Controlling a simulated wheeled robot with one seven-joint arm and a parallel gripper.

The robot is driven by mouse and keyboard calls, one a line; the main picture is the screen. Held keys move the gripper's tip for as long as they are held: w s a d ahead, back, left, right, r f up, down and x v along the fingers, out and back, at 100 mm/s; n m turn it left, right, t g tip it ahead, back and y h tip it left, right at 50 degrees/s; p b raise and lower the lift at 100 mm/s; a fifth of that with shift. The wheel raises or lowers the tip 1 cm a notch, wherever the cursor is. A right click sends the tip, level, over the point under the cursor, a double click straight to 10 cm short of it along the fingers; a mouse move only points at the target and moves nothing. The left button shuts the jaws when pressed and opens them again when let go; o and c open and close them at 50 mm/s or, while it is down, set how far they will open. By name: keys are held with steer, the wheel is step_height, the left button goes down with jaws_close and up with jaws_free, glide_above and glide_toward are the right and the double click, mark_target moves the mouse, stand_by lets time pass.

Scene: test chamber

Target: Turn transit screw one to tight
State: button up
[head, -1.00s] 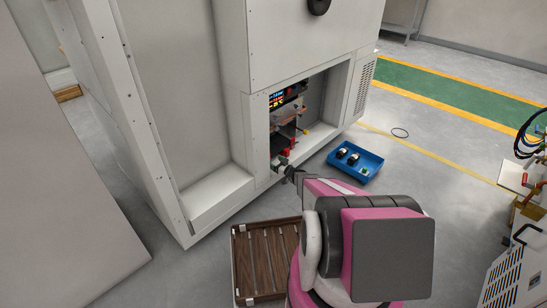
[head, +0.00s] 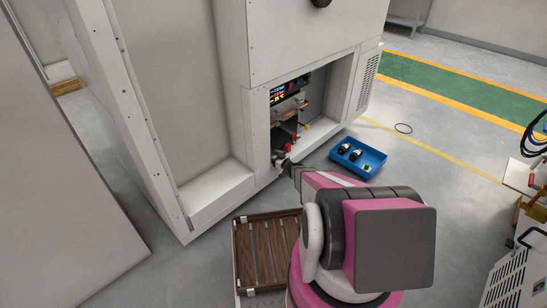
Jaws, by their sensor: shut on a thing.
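My gripper (head: 281,160) is small in the head view, at the lower left of the open bay in the white cabinet (head: 205,190). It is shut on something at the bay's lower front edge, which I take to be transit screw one. The screw itself is hidden by the jaws, so I cannot see how far it is turned. Inside the bay are a lit display (head: 280,97), copper-coloured parts and a red part (head: 287,147) just above my gripper.
A blue tray (head: 376,171) with dark items stands on the floor right of my arm. A wood-slatted crate (head: 236,262) stands left of my arm. Clear floor lies right of the tray.

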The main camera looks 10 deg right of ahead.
steer(key=shift+m, duration=0.3)
steer(key=m, duration=0.4)
steer(key=shift+w+d, duration=0.1)
steer(key=m, duration=0.5)
steer(key=shift+m, duration=0.4)
steer(key=m, duration=0.5)
steer(key=shift+d+f, duration=0.1)
steer(key=shift+f, duration=0.1)
steer(key=m, duration=0.4)
steer(key=shift+w+m, duration=0.1)
steer(key=shift+m, duration=0.2)
steer(key=shift+f, duration=0.1)
steer(key=o, duration=0.9)
